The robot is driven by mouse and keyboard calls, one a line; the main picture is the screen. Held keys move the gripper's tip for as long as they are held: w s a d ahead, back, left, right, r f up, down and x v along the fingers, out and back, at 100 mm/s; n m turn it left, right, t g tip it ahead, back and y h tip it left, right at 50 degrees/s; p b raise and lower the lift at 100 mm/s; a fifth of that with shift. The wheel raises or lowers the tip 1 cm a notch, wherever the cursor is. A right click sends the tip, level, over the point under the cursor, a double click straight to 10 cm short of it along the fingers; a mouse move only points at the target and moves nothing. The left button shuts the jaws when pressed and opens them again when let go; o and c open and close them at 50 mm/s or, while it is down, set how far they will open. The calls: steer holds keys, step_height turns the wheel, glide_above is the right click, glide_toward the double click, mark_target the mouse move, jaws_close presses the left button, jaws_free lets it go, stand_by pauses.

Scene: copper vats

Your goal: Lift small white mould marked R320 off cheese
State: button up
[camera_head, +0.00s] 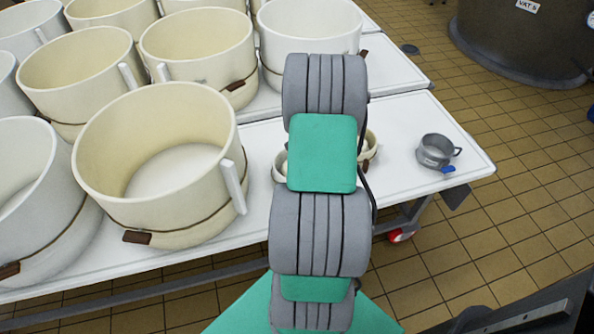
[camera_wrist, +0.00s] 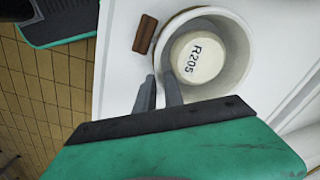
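In the wrist view a small white round mould (camera_wrist: 240,50) stands on the white table. A pale cheese (camera_wrist: 186,72) marked R205 sits inside its ring. I see no R320 mark. A brown tag (camera_wrist: 145,33) is beside the mould. My gripper (camera_wrist: 159,82) is at the mould's near left rim, with one finger outside the wall and one inside. The fingers are slightly apart; whether they press on the wall is unclear. In the head view my arm hides the gripper, and parts of small moulds (camera_head: 280,166) show on both sides of it.
Several large cream moulds (camera_head: 241,186) crowd the table's left and back. A grey jug (camera_head: 434,152) with a blue piece (camera_head: 448,169) stands near the right end of the white table (camera_head: 400,195). A dark vat (camera_head: 520,45) is at the far right on tiled floor.

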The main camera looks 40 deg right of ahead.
step_height(320, 180, down, 3)
steer(key=shift+r, duration=0.1)
jaws_close()
steer(key=shift+r, duration=0.1)
stand_by(1.4)
steer(key=shift+r, duration=0.5)
step_height(320, 180, up, 3)
steer(key=shift+s+a+f, duration=0.1)
steer(key=s+a+r+p, duration=0.1)
steer(key=s+a+r, duration=0.8)
steer(key=s, duration=0.1)
steer(key=shift+p, duration=0.35)
steer(key=shift+s+a, duration=0.1)
